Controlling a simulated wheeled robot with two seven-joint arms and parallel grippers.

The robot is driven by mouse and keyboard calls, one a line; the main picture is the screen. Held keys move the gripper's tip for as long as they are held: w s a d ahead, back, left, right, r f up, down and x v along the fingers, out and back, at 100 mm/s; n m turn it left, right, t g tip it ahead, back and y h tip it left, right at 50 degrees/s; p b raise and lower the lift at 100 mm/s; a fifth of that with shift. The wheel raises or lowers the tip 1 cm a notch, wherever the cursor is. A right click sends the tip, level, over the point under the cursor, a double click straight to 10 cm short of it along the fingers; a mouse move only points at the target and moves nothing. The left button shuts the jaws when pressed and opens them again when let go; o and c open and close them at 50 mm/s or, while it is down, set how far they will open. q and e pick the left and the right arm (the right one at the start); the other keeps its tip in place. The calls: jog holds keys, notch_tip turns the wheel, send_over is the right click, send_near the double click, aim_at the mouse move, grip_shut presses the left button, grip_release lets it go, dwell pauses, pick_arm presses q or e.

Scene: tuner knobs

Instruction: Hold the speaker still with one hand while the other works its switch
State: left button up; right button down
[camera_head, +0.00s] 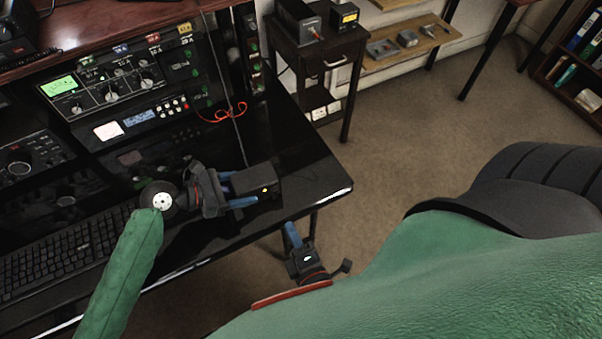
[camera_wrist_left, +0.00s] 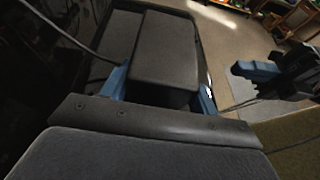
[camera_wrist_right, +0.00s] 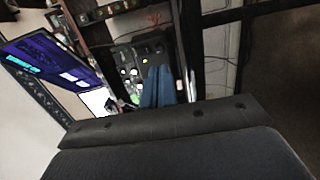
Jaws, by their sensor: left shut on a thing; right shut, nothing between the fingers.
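The speaker, a small dark box (camera_head: 256,178), sits near the right end of the black desk, with a small orange light on its front face. My left gripper (camera_head: 240,189) is shut on it, one blue finger along each side. In the left wrist view the speaker (camera_wrist_left: 166,55) fills the space between the fingers. I cannot make out its switch clearly. My right gripper (camera_head: 290,232) is shut and empty, just off the desk's front edge, below and right of the speaker and apart from it. Its blue fingers (camera_wrist_right: 160,85) are together in the right wrist view.
A keyboard (camera_head: 60,255) lies on the desk at left. A radio panel with knobs (camera_head: 115,85) and a red cable (camera_head: 225,112) stand behind. A thin cable (camera_head: 238,140) runs down toward the speaker. The desk's right corner (camera_head: 335,185) is bare; open carpet lies beyond.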

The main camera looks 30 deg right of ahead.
jog(key=shift+s+a+f, duration=0.1)
jog(key=shift+s+f, duration=0.05)
jog(key=shift+s, duration=1.1)
jog(key=shift+s+a+f, duration=0.1)
jog(key=shift+s+f, duration=0.05)
jog(key=shift+s, duration=1.05)
pick_arm(q)
jog(key=o, duration=1)
